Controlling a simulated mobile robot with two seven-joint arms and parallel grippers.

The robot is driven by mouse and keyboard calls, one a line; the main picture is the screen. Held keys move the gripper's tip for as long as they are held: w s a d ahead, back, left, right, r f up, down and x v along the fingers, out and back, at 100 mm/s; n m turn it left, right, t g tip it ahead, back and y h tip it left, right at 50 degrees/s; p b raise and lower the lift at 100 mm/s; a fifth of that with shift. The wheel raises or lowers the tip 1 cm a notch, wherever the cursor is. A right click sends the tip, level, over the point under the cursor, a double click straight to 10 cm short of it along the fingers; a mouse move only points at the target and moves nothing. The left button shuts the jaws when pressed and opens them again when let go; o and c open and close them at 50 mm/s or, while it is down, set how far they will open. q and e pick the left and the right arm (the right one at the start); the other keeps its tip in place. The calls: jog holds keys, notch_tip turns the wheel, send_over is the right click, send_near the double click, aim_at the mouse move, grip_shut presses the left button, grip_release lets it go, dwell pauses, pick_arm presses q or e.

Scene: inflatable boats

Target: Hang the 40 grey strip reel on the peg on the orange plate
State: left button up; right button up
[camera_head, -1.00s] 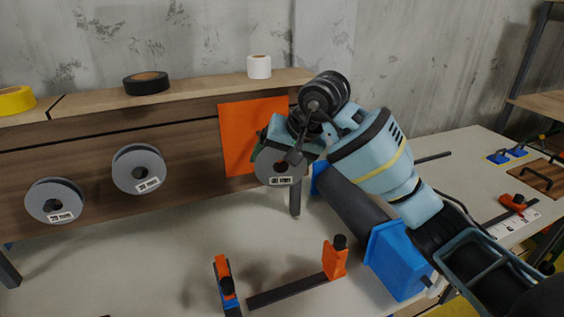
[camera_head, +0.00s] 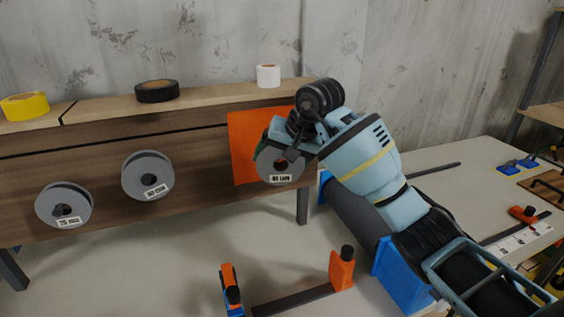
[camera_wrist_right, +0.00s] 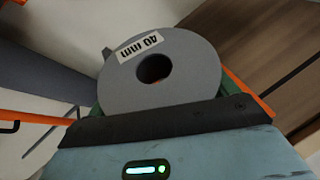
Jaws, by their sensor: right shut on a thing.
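The grey strip reel marked 40 mm (camera_head: 283,168) is held by my right gripper (camera_head: 288,146) in front of the orange plate (camera_head: 243,150) on the wooden panel. In the right wrist view the 40 mm reel (camera_wrist_right: 190,80) shows its round hole and white label, with the gripper's dark edge below it. The reel covers the right part of the plate in the head view. The peg on the plate is hidden, and I cannot tell whether the reel touches it. My left gripper is not in view.
Two other grey reels (camera_head: 148,172) (camera_head: 64,203) hang on the panel to the left. Yellow (camera_head: 25,106), black (camera_head: 157,91) and white (camera_head: 268,76) tape rolls stand on the ledge (camera_head: 200,96). A clamp (camera_head: 341,270) and a blue-ended grey cylinder (camera_head: 358,215) lie on the table below.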

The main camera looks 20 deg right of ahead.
jog(key=shift+w+a+r, duration=0.1)
jog(key=shift+w, duration=2.05)
jog(key=shift+w+f+b, duration=0.35)
jog(key=shift+w+f, duration=0.05)
jog(key=shift+f, duration=0.05)
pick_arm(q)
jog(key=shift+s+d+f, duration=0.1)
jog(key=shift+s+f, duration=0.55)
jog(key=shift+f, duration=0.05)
pick_arm(e)
jog(key=shift+w, duration=0.15)
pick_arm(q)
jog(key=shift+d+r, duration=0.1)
pick_arm(e)
jog(key=shift+r, duration=0.1)
jog(key=o, duration=1)
jog(key=shift+o, duration=0.3)
